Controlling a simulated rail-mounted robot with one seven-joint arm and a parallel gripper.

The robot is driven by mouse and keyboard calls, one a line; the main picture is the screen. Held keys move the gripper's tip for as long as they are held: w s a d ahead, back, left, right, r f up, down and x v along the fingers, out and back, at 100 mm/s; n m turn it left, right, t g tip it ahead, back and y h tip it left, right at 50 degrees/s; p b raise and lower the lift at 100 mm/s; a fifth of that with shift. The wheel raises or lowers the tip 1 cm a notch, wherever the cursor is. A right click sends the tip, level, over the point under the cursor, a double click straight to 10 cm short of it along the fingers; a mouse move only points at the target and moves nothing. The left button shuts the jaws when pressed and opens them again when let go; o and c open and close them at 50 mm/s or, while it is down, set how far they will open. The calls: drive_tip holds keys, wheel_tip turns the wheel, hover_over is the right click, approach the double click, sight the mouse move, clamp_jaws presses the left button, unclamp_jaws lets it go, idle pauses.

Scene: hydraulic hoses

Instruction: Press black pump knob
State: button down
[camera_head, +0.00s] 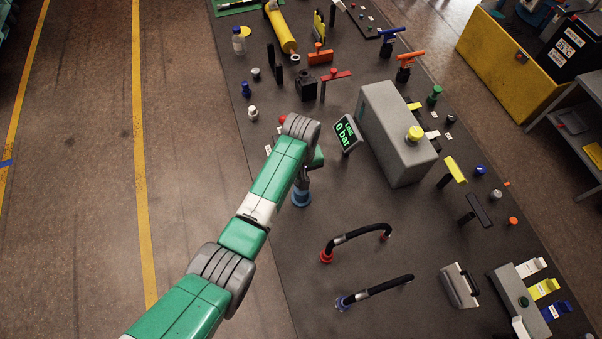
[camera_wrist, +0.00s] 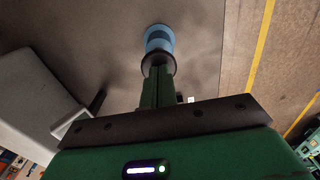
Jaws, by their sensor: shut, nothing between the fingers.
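A blue cylinder (camera_head: 301,198) stands upright on the dark table below the end of my arm. In the wrist view it is a light blue cylinder (camera_wrist: 159,37) with a dark round knob-like disc (camera_wrist: 160,62) at its near end. This may be the black pump knob. My gripper (camera_wrist: 158,75) is shut and empty, its green fingers pointing at the disc and overlapping part of it. I cannot tell whether they touch. In the head view my wrist hides most of the gripper. Another small black knob (camera_head: 451,119) stands at the table's right edge.
A grey box (camera_head: 396,135) with a yellow button and a display reading 0 bar (camera_head: 346,133) stand right of my gripper. A red knob (camera_head: 282,119) is just behind my wrist. Two black hoses (camera_head: 360,234) stand in front; the table's left front is clear.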

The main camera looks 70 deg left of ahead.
drive_tip(key=shift+f+b, duration=0.95)
drive_tip(key=shift+f, duration=0.8)
wheel_tip(320, 180, up, 6)
drive_tip(key=p, duration=0.6)
wheel_tip(320, 180, up, 9)
drive_tip(key=b, duration=0.1)
drive_tip(key=shift+f+b, duration=0.2)
drive_tip(key=shift+b, duration=0.15)
idle(0.7)
